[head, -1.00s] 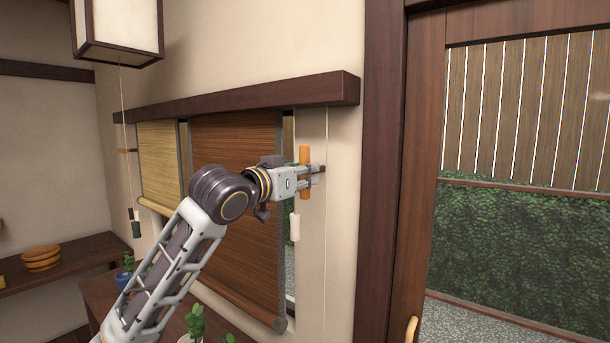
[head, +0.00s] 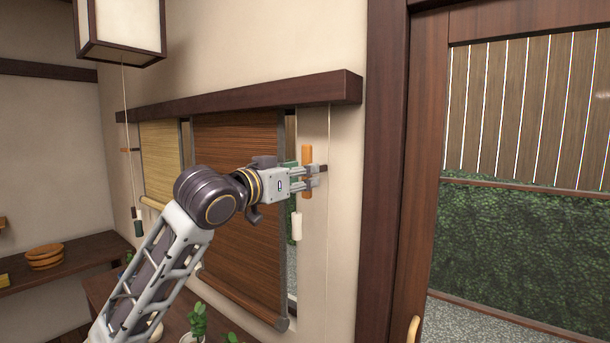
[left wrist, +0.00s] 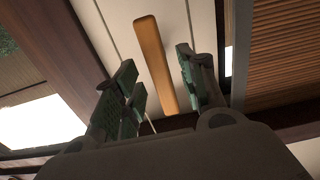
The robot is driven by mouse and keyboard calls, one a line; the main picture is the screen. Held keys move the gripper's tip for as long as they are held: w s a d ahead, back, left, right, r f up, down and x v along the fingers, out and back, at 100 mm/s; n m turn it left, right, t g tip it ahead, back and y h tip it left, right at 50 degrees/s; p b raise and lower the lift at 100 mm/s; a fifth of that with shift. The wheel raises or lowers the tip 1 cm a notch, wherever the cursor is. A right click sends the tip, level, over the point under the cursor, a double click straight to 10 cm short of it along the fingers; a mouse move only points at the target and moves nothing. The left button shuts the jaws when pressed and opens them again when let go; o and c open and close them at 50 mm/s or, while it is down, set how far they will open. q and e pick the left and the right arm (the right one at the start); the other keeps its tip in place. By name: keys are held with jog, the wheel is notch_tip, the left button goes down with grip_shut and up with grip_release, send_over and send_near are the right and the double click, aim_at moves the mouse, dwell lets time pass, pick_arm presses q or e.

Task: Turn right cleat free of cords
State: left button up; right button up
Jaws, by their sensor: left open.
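The right cleat (head: 307,172) is an orange wooden bar on the wall right of the brown blind, standing upright in the head view. In the left wrist view the cleat (left wrist: 157,62) lies between my fingers, with a gap on both sides. My left gripper (head: 304,180) is open around it. A thin cord (head: 328,130) hangs just right of the cleat, and a white cord pull (head: 296,227) hangs below it. I cannot tell whether any cord touches the cleat. My right gripper is not in view.
The brown blind (head: 240,220) and yellow blind (head: 160,165) hang from a dark rail (head: 240,97). A plant (head: 198,320) stands on the shelf below. A dark door post (head: 380,170) rises to the right.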

pick_arm(q)
jog(key=v, duration=0.9)
jog(key=shift+s, duration=0.15)
jog(key=shift+f, duration=0.15)
